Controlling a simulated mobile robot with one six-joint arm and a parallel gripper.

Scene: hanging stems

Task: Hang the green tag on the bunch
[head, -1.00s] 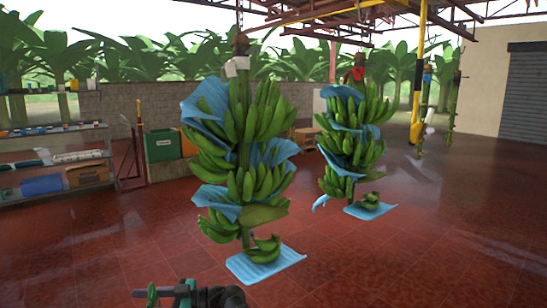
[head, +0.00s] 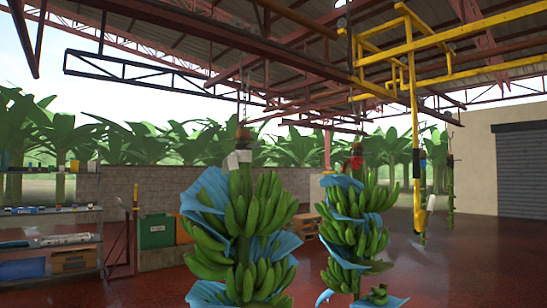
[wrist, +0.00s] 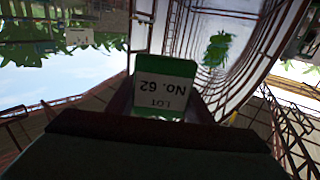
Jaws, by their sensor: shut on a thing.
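The green tag (wrist: 166,68) is a small card with a green band and a white face reading "LOT No. 62", upside down in the wrist view. My gripper (wrist: 162,112) is shut on it; the dark fingers flank its lower part. The head view does not show my gripper or the tag. In the head view, the nearer banana bunch (head: 240,222) hangs at centre, with blue sheets between its hands of fruit and a white tag (head: 238,160) at its stem top. A second bunch (head: 352,225) hangs to its right, with a red piece (head: 355,162) at its stem.
Yellow (head: 416,120) and dark red overhead beams (head: 230,45) cross above the bunches. Thin stems (head: 450,185) hang farther right. A shelf rack (head: 50,245) stands at left, beside green and orange bins (head: 158,231). Red floor is open at right.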

